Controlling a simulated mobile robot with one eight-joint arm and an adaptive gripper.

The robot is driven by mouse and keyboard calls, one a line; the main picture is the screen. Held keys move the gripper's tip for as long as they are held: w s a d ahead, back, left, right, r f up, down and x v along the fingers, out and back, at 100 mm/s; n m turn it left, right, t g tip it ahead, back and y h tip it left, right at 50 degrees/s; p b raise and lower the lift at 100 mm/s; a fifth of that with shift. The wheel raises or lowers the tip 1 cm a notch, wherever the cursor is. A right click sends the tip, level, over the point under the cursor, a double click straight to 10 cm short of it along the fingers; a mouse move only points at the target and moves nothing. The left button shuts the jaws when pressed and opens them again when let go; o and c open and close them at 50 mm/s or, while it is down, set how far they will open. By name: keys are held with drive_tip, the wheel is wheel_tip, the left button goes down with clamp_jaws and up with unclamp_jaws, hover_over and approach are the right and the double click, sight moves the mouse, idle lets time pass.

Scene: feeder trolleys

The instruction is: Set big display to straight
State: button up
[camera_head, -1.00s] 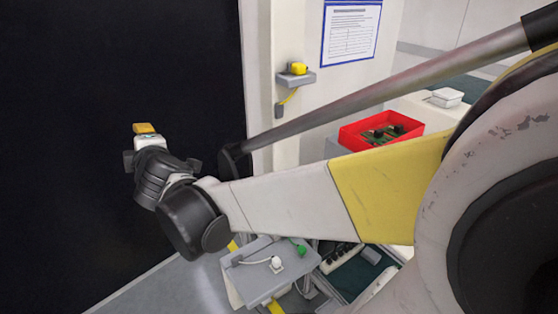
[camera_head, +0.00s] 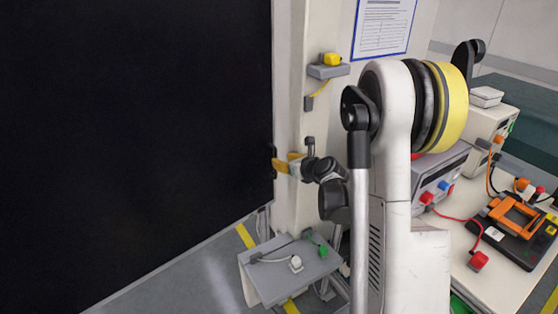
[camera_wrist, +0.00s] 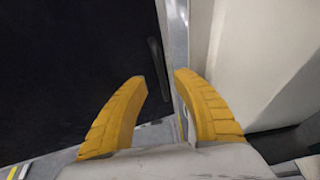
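The big display (camera_head: 130,140) is a large dark panel filling the left of the head view. It also fills the left of the wrist view (camera_wrist: 70,70). I cannot tell its angle exactly. A dark handle (camera_wrist: 157,68) stands on its right edge in the wrist view. My gripper (camera_head: 280,164) is at this right edge, in front of a pale upright post. In the wrist view my gripper (camera_wrist: 161,78) has its two yellow fingers apart. The handle shows in the gap between them; I see no clear contact.
The pale post (camera_head: 292,60) carries a small shelf with a yellow item (camera_head: 331,59). A grey box (camera_head: 275,275) with a white knob and a green knob stands below my gripper. A workbench with devices and an orange fixture (camera_head: 512,215) is at right. Floor shows under the display.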

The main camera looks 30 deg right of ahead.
drive_tip(key=b+x, duration=0.1)
drive_tip(key=x, duration=0.5)
drive_tip(key=shift+w, duration=0.15)
clamp_jaws()
